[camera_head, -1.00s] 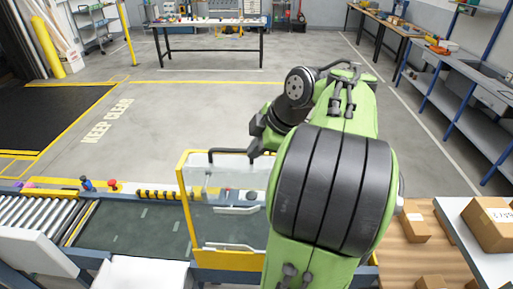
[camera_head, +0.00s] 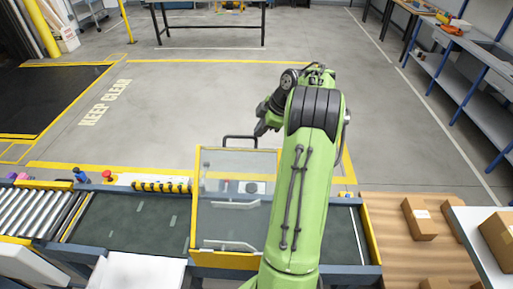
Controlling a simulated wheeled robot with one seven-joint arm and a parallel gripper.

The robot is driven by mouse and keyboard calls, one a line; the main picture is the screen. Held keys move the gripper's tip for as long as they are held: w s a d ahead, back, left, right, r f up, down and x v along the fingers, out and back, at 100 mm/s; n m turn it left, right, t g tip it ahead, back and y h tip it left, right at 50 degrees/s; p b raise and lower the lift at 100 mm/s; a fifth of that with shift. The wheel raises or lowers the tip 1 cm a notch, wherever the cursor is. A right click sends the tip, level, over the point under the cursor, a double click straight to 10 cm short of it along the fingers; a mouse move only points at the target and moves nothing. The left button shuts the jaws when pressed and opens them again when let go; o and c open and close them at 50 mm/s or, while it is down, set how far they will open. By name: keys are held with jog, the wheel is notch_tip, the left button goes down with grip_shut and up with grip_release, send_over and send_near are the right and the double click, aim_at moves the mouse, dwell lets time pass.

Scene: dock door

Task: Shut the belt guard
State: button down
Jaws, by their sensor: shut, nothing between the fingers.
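The belt guard (camera_head: 238,175) is a clear panel with a yellow frame edge and a black bar handle (camera_head: 240,137) along its top. It stands raised over the dark conveyor belt (camera_head: 120,222), and its exact tilt is hard to tell. My gripper (camera_head: 260,130) is shut and empty, close to the right end of the handle. I cannot tell whether it touches the handle. My green arm covers the right part of the guard.
Rollers (camera_head: 35,208) lie to the left of the belt. Red and blue knobs (camera_head: 107,175) stand on the far rail.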

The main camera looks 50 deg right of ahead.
jog(key=w+d+f+b, duration=0.2)
jog(key=d+f, duration=0.1)
jog(key=f, duration=0.7)
jog(key=w+d+f+b, duration=0.2)
jog(key=d+f+b, duration=0.1)
jog(key=f, duration=0.8)
jog(key=shift+w, duration=0.35)
notch_tip(320, 180, down, 4)
jog(key=shift+r+g+y+b, duration=0.1)
jog(key=shift+g+y+b, duration=0.4)
jog(key=shift+b, duration=0.25)
jog(key=p+v, duration=0.2)
jog(key=v, duration=1.3)
jog(key=shift+s+r, duration=0.15)
jog(key=shift+r, duration=0.2)
